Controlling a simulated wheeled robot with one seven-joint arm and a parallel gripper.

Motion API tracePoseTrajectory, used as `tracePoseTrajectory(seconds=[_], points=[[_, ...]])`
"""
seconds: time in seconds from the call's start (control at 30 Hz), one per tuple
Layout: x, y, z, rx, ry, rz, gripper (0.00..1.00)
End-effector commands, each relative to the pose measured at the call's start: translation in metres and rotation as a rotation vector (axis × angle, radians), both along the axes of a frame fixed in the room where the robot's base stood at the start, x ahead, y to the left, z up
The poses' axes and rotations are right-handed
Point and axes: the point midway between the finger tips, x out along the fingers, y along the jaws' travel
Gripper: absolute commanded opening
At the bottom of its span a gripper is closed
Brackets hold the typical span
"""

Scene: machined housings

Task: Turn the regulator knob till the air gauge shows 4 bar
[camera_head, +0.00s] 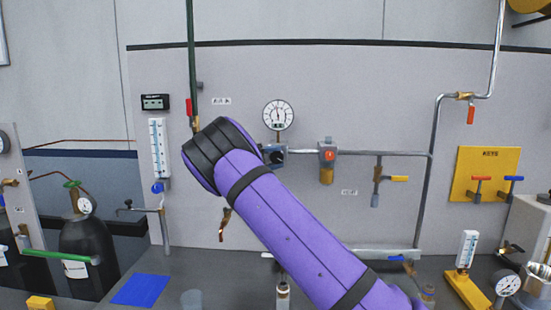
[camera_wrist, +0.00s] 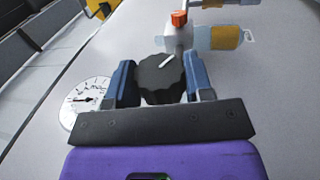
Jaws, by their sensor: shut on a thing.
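The regulator knob (camera_wrist: 160,80) is dark, ribbed and round, with a white mark that points to the upper right in the wrist view. My gripper (camera_wrist: 161,84) has its two blue fingers on either side of the knob, shut on it. In the head view my purple arm hides most of the gripper and part of the regulator (camera_head: 276,156). The round white air gauge (camera_head: 278,115) is on the wall just above the regulator, clear of my arm. It also shows at the left in the wrist view (camera_wrist: 85,100). Its needle is too small to read surely.
Right of the regulator is a filter unit (camera_head: 327,160) with a red part and amber bowl, joined by a grey pipe. A yellow-handled valve (camera_head: 398,178) hangs farther right. A flowmeter (camera_head: 158,148) is at left. A blue mat (camera_head: 142,290) lies on the bench.

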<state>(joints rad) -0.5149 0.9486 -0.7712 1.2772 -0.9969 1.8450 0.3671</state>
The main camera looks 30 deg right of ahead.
Motion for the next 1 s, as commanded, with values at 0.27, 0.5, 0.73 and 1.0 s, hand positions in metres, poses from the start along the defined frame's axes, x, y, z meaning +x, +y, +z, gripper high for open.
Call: tracePoseTrajectory(seconds=[0.27,0.5,0.73,1.0], points=[[0.0002,0.0004,-0.0009,-0.061,0.035,0.001,0.24],[0.0001,0.0002,-0.001,-0.068,0.04,0.001,0.24],[0.0001,0.0002,-0.0011,-0.067,0.04,0.001,0.5],[0.0,0.0,-0.0008,-0.066,0.039,0.0,0.73]])
